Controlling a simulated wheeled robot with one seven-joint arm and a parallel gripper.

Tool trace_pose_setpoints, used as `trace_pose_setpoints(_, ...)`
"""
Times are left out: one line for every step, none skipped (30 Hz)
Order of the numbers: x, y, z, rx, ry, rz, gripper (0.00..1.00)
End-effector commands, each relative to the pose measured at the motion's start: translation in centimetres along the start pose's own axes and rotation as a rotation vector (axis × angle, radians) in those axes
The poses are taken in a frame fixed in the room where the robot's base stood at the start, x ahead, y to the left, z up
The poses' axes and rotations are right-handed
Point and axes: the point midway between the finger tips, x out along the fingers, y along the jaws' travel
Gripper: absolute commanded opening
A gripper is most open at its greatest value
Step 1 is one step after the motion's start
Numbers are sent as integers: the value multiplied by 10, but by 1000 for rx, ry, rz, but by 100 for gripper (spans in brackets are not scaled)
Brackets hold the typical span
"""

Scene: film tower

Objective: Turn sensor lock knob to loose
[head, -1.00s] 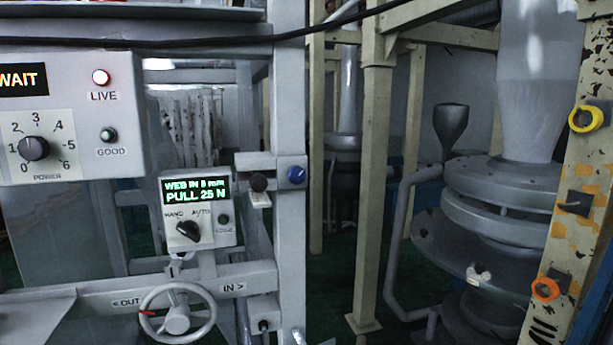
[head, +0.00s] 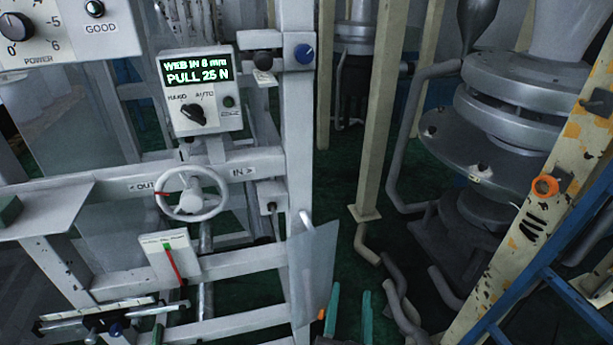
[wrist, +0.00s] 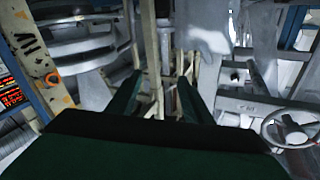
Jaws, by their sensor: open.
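A blue knob (head: 304,53) sits on the grey upright, right of a black knob (head: 264,38). My gripper (head: 349,298) shows as two green fingers at the bottom of the head view, below and right of the upright. It is open and empty, apart from all the knobs. In the wrist view its green fingers (wrist: 159,85) stand spread.
A handwheel (head: 191,194) with OUT and IN marks is on the crossbar. A panel (head: 200,92) reads "PULL 25 N" above a HAND/AUTO selector. A translucent sheet (head: 314,265) hangs by the upright, near my fingers. Cream posts and pipes stand to the right.

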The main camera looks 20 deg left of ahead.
Motion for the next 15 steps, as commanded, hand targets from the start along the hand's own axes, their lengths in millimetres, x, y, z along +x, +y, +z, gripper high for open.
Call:
trace_pose_setpoints(15, -7, -18, 7, 23, -19, 46)
trace_pose_setpoints(23, -11, -26, 11, 31, -29, 46)
trace_pose_setpoints(32, -16, -38, 18, 40, -42, 46)
trace_pose_setpoints(39, -21, -47, 23, 48, -53, 46)
trace_pose_setpoints(45, -25, -56, 27, 54, -63, 46)
trace_pose_setpoints(54, -31, -68, 32, 65, -77, 46)
trace_pose_setpoints(60, -35, -78, 35, 72, -88, 46)
trace_pose_setpoints(65, -40, -88, 38, 79, -98, 46)
trace_pose_setpoints(72, -46, -101, 42, 88, -114, 46)
trace_pose_setpoints(77, -51, -111, 44, 96, -125, 46)
trace_pose_setpoints(82, -56, -121, 47, 103, -136, 46)
trace_pose_setpoints(88, -62, -135, 49, 111, -151, 46)
trace_pose_setpoints(92, -68, -145, 51, 118, -163, 46)
trace_pose_setpoints(95, -73, -156, 53, 125, -175, 46)
trace_pose_setpoints(100, -80, -170, 55, 134, -191, 46)
